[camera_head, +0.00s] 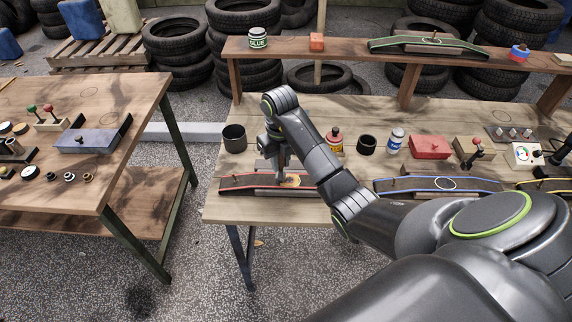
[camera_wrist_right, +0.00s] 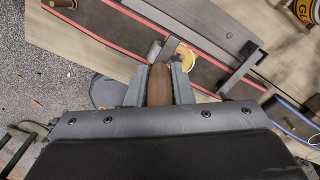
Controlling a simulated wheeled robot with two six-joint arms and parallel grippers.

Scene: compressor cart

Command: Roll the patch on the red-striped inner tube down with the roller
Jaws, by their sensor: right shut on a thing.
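The red-striped inner tube (camera_head: 237,183) lies on a block at the left front of the workbench; it also shows in the wrist view (camera_wrist_right: 118,32). A round orange-yellow patch (camera_head: 291,181) lies on it, partly covered in the wrist view (camera_wrist_right: 187,62). My right gripper (camera_head: 281,178) points down over the tube, just left of the patch. In the wrist view it is shut on the brown handle of the roller (camera_wrist_right: 159,84). The roller's metal head is at the patch's edge; I cannot tell whether it touches. My left gripper is not in view.
A dark cup (camera_head: 234,138), a red bottle (camera_head: 335,141) and a black ring (camera_head: 367,144) stand behind the tube. A blue-striped tube (camera_head: 388,187) lies to the right. A raised shelf (camera_head: 345,55) spans the back. A gap separates the left table (camera_head: 110,115).

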